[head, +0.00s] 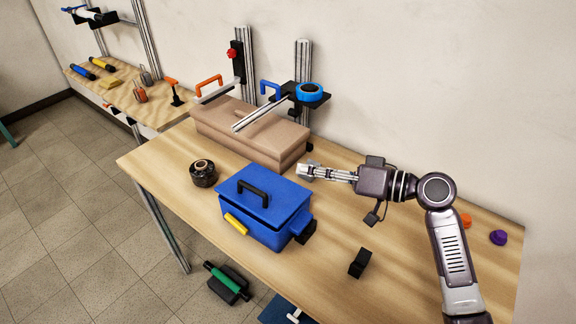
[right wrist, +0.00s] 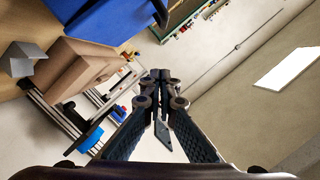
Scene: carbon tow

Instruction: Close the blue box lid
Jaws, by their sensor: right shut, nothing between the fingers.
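The blue box (head: 262,233) stands on the wooden table, with a yellow latch (head: 235,224) on its front left side. Its blue lid (head: 275,205), with a black handle (head: 252,187), lies over the top. A dark line shows between lid and box; I cannot tell whether the lid is fully seated. My right gripper (head: 305,171) is shut and empty, behind and right of the box, apart from it. In the right wrist view the fingers (right wrist: 160,78) meet, and a blue surface with a black handle-like part, likely the box (right wrist: 95,22), shows at upper left. My left gripper is out of view.
A brown block (head: 250,135) with metal rails lies behind the box. A dark spool (head: 203,173) stands left of the box, a small black block (head: 359,263) to its right. Orange and purple pieces (head: 498,237) lie far right. The table's front right is mostly clear.

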